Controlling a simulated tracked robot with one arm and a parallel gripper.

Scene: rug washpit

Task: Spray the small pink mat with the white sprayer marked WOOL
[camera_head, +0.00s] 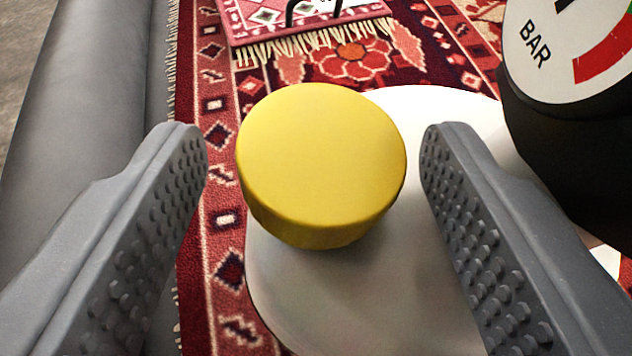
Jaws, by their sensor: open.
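My gripper (315,140) is open, with one studded grey finger on each side of a round yellow knob (320,150). Gaps show between the knob and both fingers. The knob sits on top of a white rounded body (360,285) seen from above. No WOOL marking shows on this body, so I cannot tell whether it is the sprayer. A small pink mat (240,25) with a cream fringe lies at the top of the picture, partly cut off by the edge.
A black-cased gauge (575,45) marked BAR stands close at the right, beside the right finger. A red patterned rug (350,55) lies below. A thick grey rounded edge (95,90) runs along the left. Dark curved bars (291,12) and something white show over the mat.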

